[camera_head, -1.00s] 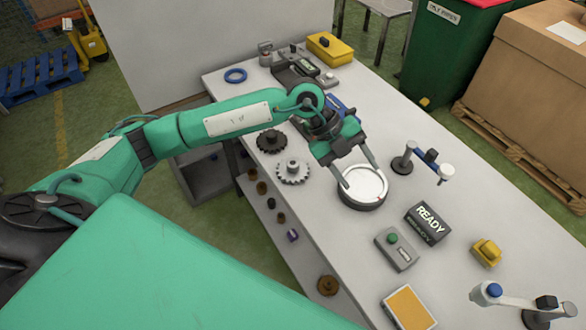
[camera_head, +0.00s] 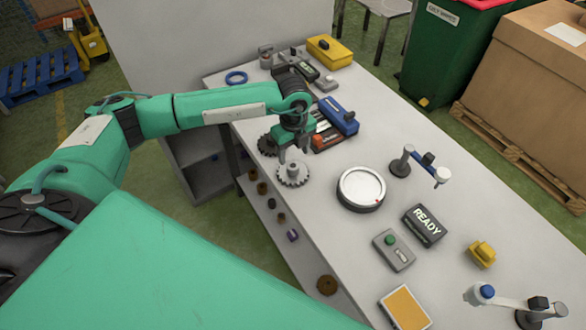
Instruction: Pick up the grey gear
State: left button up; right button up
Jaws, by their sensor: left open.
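The grey gear (camera_head: 293,176) lies flat on the table near its left edge, with a raised hub in its middle. My left gripper (camera_head: 293,158) is open, with its fingers pointing down right over the gear's hub. I cannot tell whether the fingers touch the gear. A dark gear (camera_head: 266,146) lies just behind it, partly hidden by my gripper. My right gripper is not in view.
The round turntable (camera_head: 361,188) stands right of the gear, with a small red mark on its rim.

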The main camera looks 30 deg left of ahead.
aim_at(293, 165)
pick_arm(q)
jog(key=shift+f, duration=0.3)
notch_tip(293, 165, down, 4)
jog(key=p, duration=0.3)
jog(key=shift+w+a+f, duration=0.1)
jog(key=shift+a+f, duration=0.05)
jog(key=shift+f, duration=0.55)
grip_shut()
